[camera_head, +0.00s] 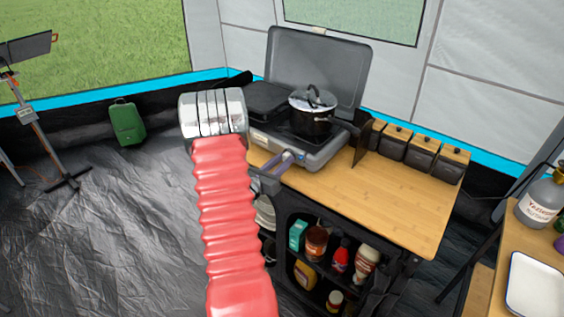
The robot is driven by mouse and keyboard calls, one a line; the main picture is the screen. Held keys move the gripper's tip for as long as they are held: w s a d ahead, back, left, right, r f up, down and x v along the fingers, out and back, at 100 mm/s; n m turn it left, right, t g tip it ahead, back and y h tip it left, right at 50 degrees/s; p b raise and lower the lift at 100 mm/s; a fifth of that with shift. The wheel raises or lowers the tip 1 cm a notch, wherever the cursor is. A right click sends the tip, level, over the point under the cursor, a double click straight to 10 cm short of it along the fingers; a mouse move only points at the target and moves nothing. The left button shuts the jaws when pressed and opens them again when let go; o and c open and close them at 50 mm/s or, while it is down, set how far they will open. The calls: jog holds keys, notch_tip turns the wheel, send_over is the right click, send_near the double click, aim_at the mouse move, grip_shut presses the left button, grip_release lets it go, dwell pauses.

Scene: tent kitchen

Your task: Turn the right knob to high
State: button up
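The grey camping stove (332,152) stands at the left end of the wooden-topped table, with its lid (315,70) raised behind it. A dark pot with a glass lid (312,118) sits on its right side. The stove's front panel faces me, partly covered by my arm. My gripper (296,156) is at the right part of this panel. The right knob cannot be made out; it seems hidden behind the gripper. Contact with the knob cannot be told. The finger gap is too small to judge.
My red-sleeved arm crosses the middle of the view. Several dark canisters with wooden lids (422,153) stand at the table's back right. The wooden tabletop (400,205) is clear in front of them. Bottles and jars fill the shelf below. A white tray (535,287) lies far right.

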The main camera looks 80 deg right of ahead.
jog(key=c, duration=0.5)
jog(key=shift+m, duration=1.6)
jog(key=o, duration=1.1)
jog(key=v, duration=1.4)
jog(key=shift+d+f, duration=0.1)
jog(key=shift+f, duration=0.05)
